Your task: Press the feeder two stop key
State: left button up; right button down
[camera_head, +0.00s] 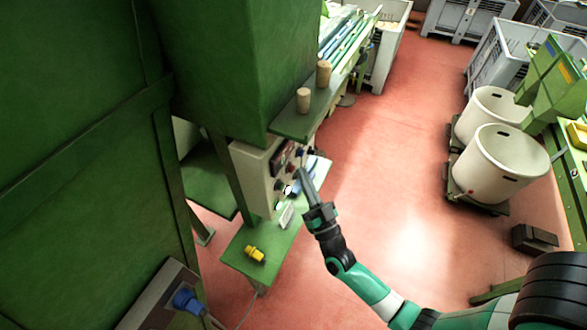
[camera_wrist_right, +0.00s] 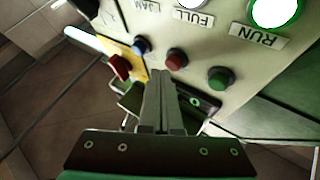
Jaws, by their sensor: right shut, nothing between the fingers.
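The control box (camera_head: 252,178) hangs under the green machine in the head view, its button face turned right. In the right wrist view its pale panel (camera_wrist_right: 215,45) carries a red button (camera_wrist_right: 176,61), a green button (camera_wrist_right: 221,79), a blue button (camera_wrist_right: 140,45) and a red knob (camera_wrist_right: 122,67) on a yellow plate. I cannot read any feeder number, so I cannot tell which is the feeder two stop key. My right gripper (camera_wrist_right: 162,76) is shut and empty, its tips just below the red button; contact is unclear. It also shows in the head view (camera_head: 301,172).
Two corks (camera_head: 303,100) stand on the green ledge above the box. A yellow object (camera_head: 255,254) lies on the lower green shelf. Red floor (camera_head: 400,170) is open to the right.

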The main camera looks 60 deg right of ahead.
jog(key=shift+w, duration=0.5)
dwell(0.7)
jog(key=shift+s, duration=0.85)
jog(key=s, duration=0.5)
jog(key=shift+d, duration=0.15)
dwell(0.9)
